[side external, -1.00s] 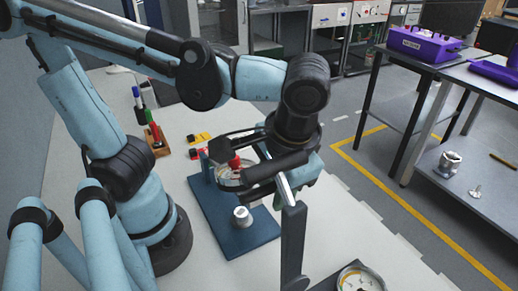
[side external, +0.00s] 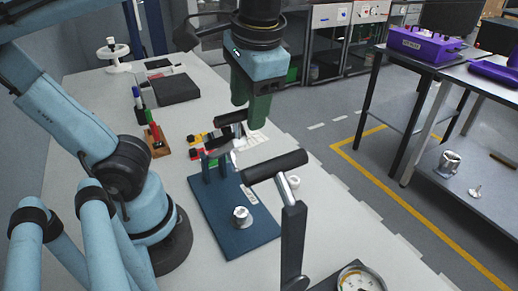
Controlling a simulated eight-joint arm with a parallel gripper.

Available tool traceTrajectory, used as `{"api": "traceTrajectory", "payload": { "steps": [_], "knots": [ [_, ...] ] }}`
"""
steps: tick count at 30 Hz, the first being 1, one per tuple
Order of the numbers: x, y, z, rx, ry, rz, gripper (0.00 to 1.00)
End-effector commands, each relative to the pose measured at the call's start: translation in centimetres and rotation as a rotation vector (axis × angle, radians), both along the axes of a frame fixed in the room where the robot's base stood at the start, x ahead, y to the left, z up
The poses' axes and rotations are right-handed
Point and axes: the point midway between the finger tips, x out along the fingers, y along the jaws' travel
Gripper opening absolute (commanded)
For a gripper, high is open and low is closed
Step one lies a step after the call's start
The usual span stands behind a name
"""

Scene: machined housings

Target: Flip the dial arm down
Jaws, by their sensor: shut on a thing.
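The dial arm (side external: 230,118) at the blue base plate (side external: 248,242) shows as a dark bar with a black, grip-like end, raised above the plate. Its post (side external: 213,168) stands at the plate's far edge. A metal nut-like piece (side external: 241,217) sits on the bare plate in front. My gripper (side external: 258,122) points down from above, its green fingers shut at the right end of the black grip. The exact contact is small and partly hidden. I cannot make out a dial face on this arm.
A nearer post carries another black handle (side external: 276,165), with a round dial (side external: 361,279) at its foot. A marker holder (side external: 156,147) and coloured blocks (side external: 196,146) are behind the plate. A black box (side external: 178,89) lies farther back. The table's right edge is close.

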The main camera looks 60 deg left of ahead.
Motion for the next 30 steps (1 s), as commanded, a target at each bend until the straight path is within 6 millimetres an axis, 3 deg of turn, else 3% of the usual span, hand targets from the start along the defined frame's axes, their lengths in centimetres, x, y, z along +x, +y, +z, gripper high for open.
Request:
{"api": "traceTrajectory", "payload": {
  "steps": [3, 12, 30],
  "knots": [
    [-0.1, 2.3, 1.1, 0.013, 0.001, 0.012, 0.40],
    [-0.1, 6.3, 3.0, 0.009, 0.001, 0.010, 0.40],
    [0.0, 14.2, 4.6, 0.008, 0.000, 0.009, 0.40]
  ]
}}
